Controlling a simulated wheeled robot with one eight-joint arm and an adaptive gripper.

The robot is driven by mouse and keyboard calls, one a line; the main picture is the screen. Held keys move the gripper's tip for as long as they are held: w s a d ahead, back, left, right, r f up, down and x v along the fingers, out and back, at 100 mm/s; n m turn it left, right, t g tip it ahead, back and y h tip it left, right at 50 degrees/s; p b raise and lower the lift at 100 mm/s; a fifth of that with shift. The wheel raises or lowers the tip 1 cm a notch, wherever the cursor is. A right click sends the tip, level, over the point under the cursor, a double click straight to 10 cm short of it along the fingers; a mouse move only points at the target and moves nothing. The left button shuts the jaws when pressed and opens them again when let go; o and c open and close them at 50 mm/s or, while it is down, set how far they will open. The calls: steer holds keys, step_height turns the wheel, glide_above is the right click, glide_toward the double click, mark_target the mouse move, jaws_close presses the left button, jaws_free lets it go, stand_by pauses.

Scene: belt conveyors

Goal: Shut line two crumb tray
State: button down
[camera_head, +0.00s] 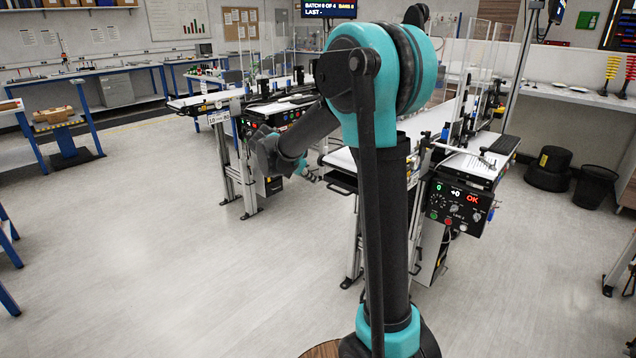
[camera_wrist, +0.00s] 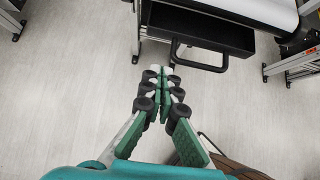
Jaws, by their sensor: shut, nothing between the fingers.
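The crumb tray (camera_wrist: 197,28) is a black open-topped box with a dark bar handle (camera_wrist: 200,67) on its front. In the wrist view it sticks out from under the white-belted conveyor (camera_wrist: 262,10). In the head view the tray (camera_head: 342,183) shows as a dark edge below the near end of the right conveyor, partly hidden behind my arm. My gripper (camera_wrist: 162,76) is shut and empty, its tips just left of and below the handle in the wrist view, seemingly apart from it. In the head view my gripper (camera_head: 312,177) is left of the tray.
A control panel (camera_head: 459,209) with a green "0" and red "OK" hangs on the right conveyor's side. Another conveyor (camera_head: 213,98) stands at left behind my arm. Metal legs (camera_wrist: 287,65) flank the tray. The floor (camera_head: 180,260) at front left is clear.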

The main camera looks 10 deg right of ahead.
steer(key=v, duration=0.6)
glide_toward(338, 185)
steer(key=s+a+r, duration=0.1)
steer(key=s+r, duration=0.1)
steer(key=s, duration=0.2)
steer(key=x, duration=1)
steer(key=shift+w, duration=0.2)
steer(key=shift+w+d, duration=0.65)
steer(key=shift+d, duration=0.2)
steer(key=shift+w+d, duration=0.65)
steer(key=shift+d, duration=0.2)
